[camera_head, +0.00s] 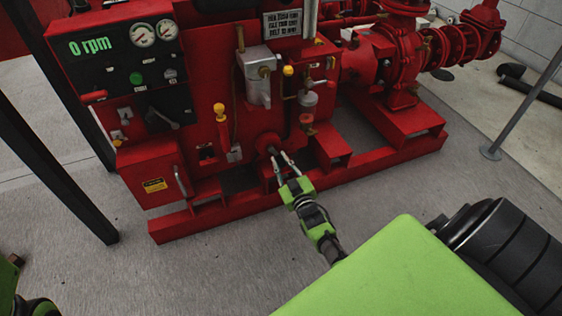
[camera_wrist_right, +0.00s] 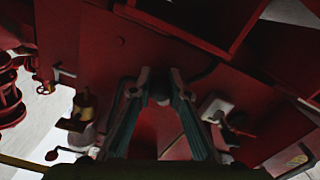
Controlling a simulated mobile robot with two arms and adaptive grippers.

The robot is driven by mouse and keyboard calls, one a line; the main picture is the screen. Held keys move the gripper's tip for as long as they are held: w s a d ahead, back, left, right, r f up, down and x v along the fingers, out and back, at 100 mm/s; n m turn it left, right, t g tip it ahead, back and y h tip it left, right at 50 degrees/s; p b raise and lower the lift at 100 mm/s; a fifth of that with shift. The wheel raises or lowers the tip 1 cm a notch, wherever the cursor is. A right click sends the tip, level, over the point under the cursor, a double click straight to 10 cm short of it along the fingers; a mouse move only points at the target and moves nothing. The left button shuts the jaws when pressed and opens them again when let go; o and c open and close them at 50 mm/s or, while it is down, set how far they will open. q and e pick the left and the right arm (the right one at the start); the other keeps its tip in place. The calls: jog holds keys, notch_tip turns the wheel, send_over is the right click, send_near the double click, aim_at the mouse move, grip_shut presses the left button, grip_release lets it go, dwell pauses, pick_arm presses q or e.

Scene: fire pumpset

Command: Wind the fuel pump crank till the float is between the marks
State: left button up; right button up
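The red fuel pump (camera_head: 267,142) sits low on the front of the red pumpset. My right gripper (camera_head: 279,157) reaches it from below, its fingers part-closed and pointing at it. In the right wrist view a small grey round knob (camera_wrist_right: 160,88), seemingly the crank's handle, sits between the fingers (camera_wrist_right: 160,76). They seem to press on it from both sides. The rest of the crank is dark and hard to make out. A small glass bowl (camera_head: 308,99) hangs above right of the pump; a float and marks cannot be made out. My left gripper is out of view.
The red base rail (camera_head: 225,208) runs below; the floor in front is clear.

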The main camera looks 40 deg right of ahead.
jog(key=o, duration=0.3)
jog(key=shift+s, duration=0.1)
jog(key=v, duration=1.2)
jog(key=shift+f, duration=0.1)
